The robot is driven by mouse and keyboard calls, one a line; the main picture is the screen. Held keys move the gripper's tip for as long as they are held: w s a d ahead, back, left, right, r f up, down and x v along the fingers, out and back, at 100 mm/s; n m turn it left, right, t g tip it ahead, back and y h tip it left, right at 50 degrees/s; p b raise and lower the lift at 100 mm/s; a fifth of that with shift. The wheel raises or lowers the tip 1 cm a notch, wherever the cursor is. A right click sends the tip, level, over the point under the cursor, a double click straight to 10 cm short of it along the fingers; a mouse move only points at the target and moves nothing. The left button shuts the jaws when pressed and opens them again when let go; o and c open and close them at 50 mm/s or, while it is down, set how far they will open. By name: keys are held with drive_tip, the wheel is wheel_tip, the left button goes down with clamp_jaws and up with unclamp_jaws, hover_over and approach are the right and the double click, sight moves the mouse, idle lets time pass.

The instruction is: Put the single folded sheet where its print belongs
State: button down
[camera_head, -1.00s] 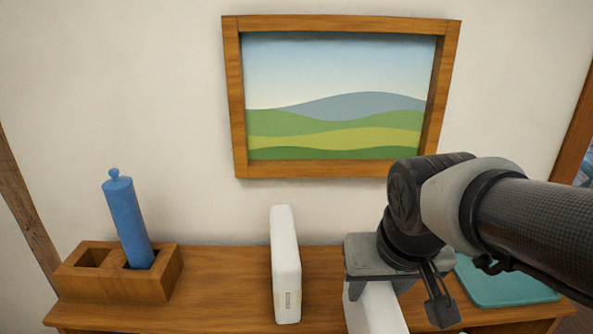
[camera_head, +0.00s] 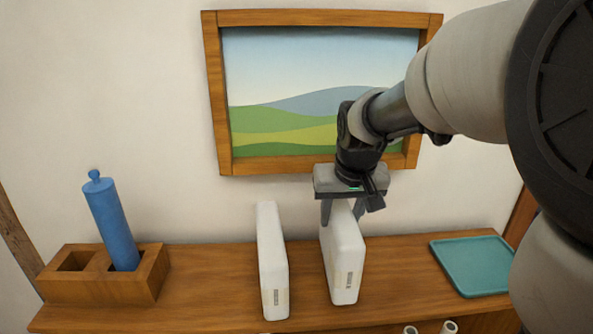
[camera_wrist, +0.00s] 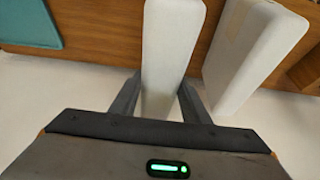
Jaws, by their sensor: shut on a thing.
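My gripper (camera_head: 342,212) is shut on the top of a white folded sheet (camera_head: 342,262), which is upright with a small printed label on its narrow front end. The label is too small to read. In the wrist view the held sheet (camera_wrist: 172,45) lies between the two fingers (camera_wrist: 160,98). A second white folded sheet (camera_head: 272,262), also labelled, stands upright to its left on the wooden shelf top (camera_head: 210,285), with a gap between them. It also shows at the right of the wrist view (camera_wrist: 255,50). I cannot tell whether the held sheet touches the shelf.
A teal tray (camera_head: 472,266) lies flat on the shelf at right. A wooden two-compartment box (camera_head: 130,290) stands at left, with a blue cylinder (camera_head: 110,220) in its right compartment and the left one empty. A framed landscape picture (camera_head: 211,100) hangs behind. Shelf between box and sheets is clear.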

drive_tip(key=shift+w, duration=0.6)
drive_tip(key=shift+f, duration=1.7)
drive_tip(key=shift+f, duration=0.2)
drive_tip(key=c, duration=1)
unclamp_jaws()
drive_tip(key=shift+s, duration=0.1)
